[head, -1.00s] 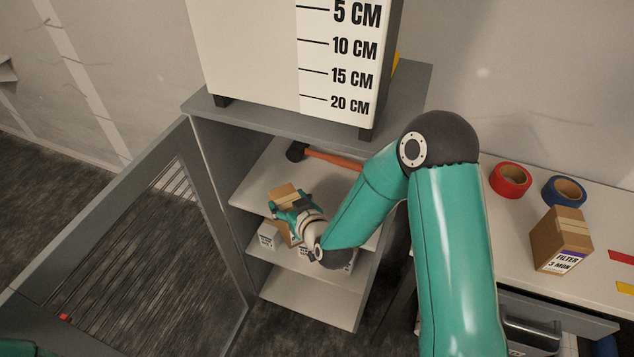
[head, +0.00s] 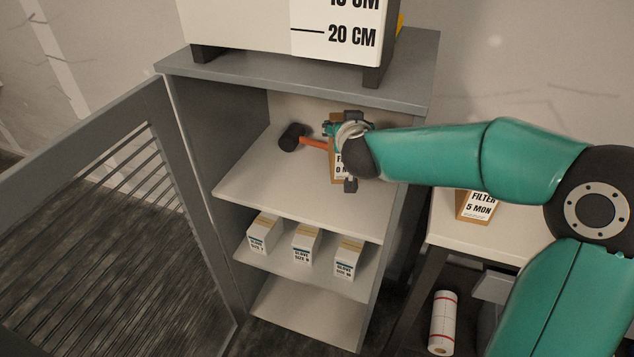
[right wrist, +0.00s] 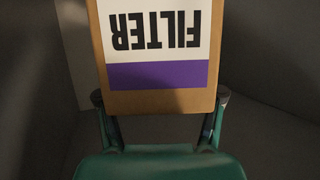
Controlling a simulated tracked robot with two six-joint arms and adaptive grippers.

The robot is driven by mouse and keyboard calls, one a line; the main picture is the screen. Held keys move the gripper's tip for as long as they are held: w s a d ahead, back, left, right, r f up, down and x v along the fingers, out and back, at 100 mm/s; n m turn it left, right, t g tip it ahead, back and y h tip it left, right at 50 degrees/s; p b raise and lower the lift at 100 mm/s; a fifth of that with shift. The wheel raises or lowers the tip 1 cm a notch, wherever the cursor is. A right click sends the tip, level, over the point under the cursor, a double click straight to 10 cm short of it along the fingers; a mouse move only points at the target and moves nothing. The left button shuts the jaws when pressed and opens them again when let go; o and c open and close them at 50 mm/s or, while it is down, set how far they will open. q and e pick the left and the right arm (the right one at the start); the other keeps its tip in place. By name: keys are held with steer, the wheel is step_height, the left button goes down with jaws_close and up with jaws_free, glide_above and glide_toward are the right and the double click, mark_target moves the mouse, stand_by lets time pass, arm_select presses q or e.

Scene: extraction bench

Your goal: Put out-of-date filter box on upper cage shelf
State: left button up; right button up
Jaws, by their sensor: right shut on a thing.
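A cardboard filter box (head: 337,172) is in my right gripper (head: 340,130), inside the cage above or on the upper shelf (head: 265,185). The gripper and forearm hide much of the box, and I cannot tell whether its bottom touches the shelf. In the right wrist view the box (right wrist: 155,100) shows a white label reading FILTER, upside down, with a purple band. My right gripper is shut on it, one finger at each side. The month line is partly hidden and seems to begin with 0. My left gripper is not in view.
A hammer (head: 292,138) with an orange handle lies at the back of the upper shelf. Several glove boxes (head: 305,243) stand on the shelf below. The mesh door (head: 120,180) is open at left. Another filter box (head: 478,207) stands on the bench. The upper shelf's front left is clear.

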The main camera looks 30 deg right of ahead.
mark_target(337, 172)
step_height(337, 172, down, 10)
steer(key=b, duration=0.4)
steer(key=shift+r, duration=0.25)
steer(key=shift+f+b, duration=0.1)
steer(key=shift+b, duration=0.2)
steer(key=o, duration=1.7)
steer(key=shift+s, duration=0.1)
steer(key=shift+s+a+r, duration=0.15)
steer(key=shift+s+r, duration=0.15)
steer(key=p+v, duration=0.2)
steer(key=v, duration=0.9)
